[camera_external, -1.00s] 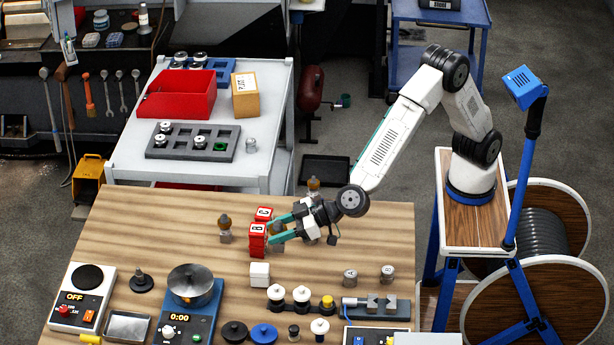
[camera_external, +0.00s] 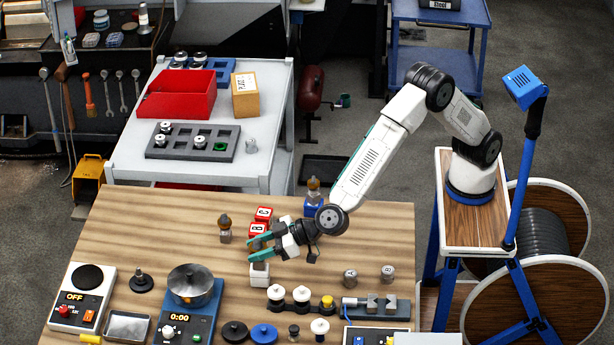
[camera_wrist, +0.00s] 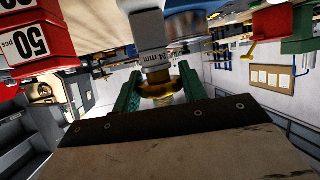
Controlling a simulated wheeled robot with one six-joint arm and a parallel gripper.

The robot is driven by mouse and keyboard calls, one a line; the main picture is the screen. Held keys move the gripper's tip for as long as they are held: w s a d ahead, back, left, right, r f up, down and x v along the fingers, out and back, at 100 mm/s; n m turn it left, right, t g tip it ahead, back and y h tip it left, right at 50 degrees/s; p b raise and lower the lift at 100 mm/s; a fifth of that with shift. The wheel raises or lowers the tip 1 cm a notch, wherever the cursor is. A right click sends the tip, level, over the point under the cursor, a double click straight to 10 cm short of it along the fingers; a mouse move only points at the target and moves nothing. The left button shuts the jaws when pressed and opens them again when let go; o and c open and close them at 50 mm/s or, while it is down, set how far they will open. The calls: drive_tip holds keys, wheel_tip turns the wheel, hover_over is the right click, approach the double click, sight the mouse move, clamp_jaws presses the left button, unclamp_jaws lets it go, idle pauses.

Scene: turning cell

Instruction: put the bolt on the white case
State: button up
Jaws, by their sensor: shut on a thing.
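The white case (camera_external: 259,280) is a small box on the wooden table, in front of the red boxes. My gripper (camera_external: 258,248) is over the case, its green fingers pointing left. In the wrist view my gripper (camera_wrist: 157,88) is shut on the bolt, with a brass-coloured part (camera_wrist: 158,91) between the green fingers and a grey body marked "24 mm" (camera_wrist: 152,62) beyond them. In the external view the fingers largely hide the held bolt, and I cannot tell whether it touches the case. Similar bolts stand at the left (camera_external: 225,236) and on a blue block (camera_external: 313,188).
Two red boxes (camera_external: 258,229) stand just behind the fingers; a red box marked "50 pcs" (camera_wrist: 36,42) shows in the wrist view. In front are a rack of knobs (camera_external: 302,308), a blue scale (camera_external: 190,320) and a vise (camera_external: 376,306). Two grey cylinders (camera_external: 350,277) stand to the right.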

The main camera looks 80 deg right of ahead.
drive_tip(key=o, duration=1.3)
drive_tip(key=shift+f, duration=0.1)
drive_tip(key=shift+r, duration=0.2)
drive_tip(key=v, duration=1.2)
drive_tip(key=shift+d, duration=0.1)
